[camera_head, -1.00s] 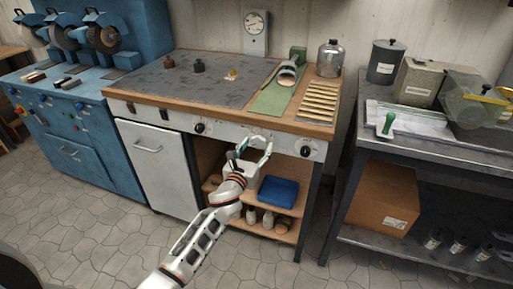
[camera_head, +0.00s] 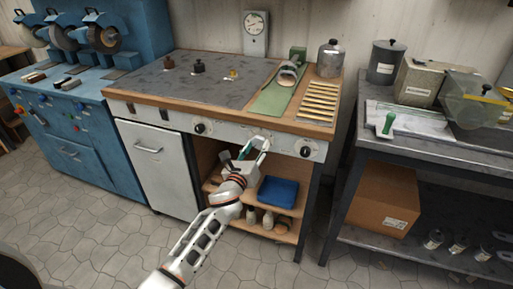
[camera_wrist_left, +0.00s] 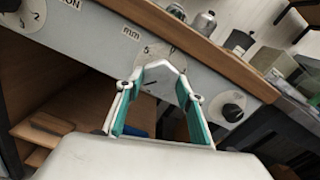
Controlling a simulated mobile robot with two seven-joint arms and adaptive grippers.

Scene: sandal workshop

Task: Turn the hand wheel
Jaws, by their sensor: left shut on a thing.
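The hand wheel sits on the pale front panel of the bench, and my left gripper mostly hides it. In the left wrist view its white dial face (camera_wrist_left: 151,51) shows behind the fingertips, with numbers around it and "mm" beside it. My left gripper (camera_head: 263,144) is at the panel between two dark knobs. It also shows in the wrist view (camera_wrist_left: 162,70), its green-padded fingers shut on the wheel's middle part. The gripped part itself is hard to make out between the fingertips. My right gripper is not in view.
A dark knob (camera_head: 200,128) is left of the wheel and another knob (camera_head: 306,151) is right of it. Below is an open shelf with a blue tray (camera_head: 277,191). The wooden bench edge (camera_head: 220,115) overhangs the panel. A grey side table (camera_head: 440,142) stands at right.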

